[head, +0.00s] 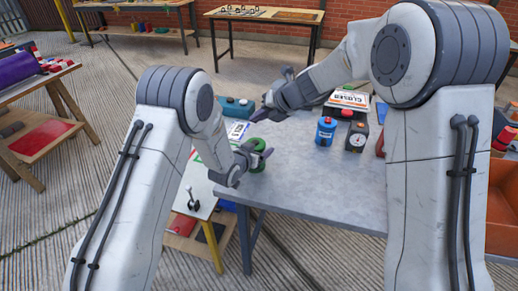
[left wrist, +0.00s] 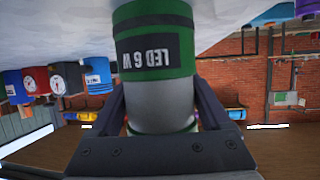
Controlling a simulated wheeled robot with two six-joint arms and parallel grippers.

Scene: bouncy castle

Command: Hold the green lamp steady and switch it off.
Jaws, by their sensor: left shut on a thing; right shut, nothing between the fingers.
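The green lamp (head: 257,146) is at the left edge of the grey table (head: 310,185) in the head view. My left gripper (head: 254,160) is shut on it. In the left wrist view the lamp (left wrist: 155,60) fills the middle, with green bands, a grey body and a dark label reading "LED 6 W" upside down. The left fingers (left wrist: 160,115) stand on both sides of the grey part. My right gripper (head: 262,112) is shut and empty, just above and beyond the lamp in the head view, apart from it. The lamp's switch cannot be made out.
A blue canister (head: 326,131) with a red top and a dark dial device (head: 356,137) stand right of the lamp. A "CLOSED" sign (head: 348,99) and a teal box (head: 237,107) lie farther back. A lower stand with a lever (head: 193,202) is at left. The table's front middle is clear.

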